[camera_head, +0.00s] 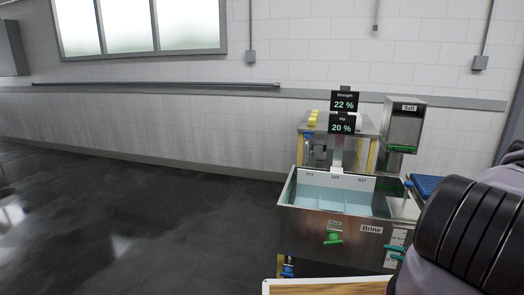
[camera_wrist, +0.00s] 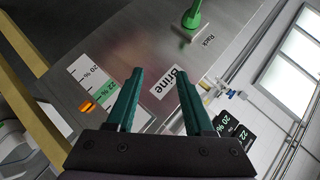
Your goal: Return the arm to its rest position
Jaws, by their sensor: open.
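My gripper (camera_wrist: 157,105) shows in the wrist view with its two green fingers apart and nothing between them. It is in front of the steel face of the brine tank, by the "Brine" label (camera_wrist: 171,83); I cannot tell the exact gap. The brine tank (camera_head: 305,222) stands left of my arm, with pale blue liquid inside.
A green rack handle (camera_head: 333,238) is on the tank front. Behind the tank are two displays reading 22 % (camera_head: 344,103) and 20 % (camera_head: 342,124), and a salt box (camera_head: 404,125). A wooden board edge (camera_head: 325,287) is at the bottom. The dark floor (camera_head: 130,220) at left is clear.

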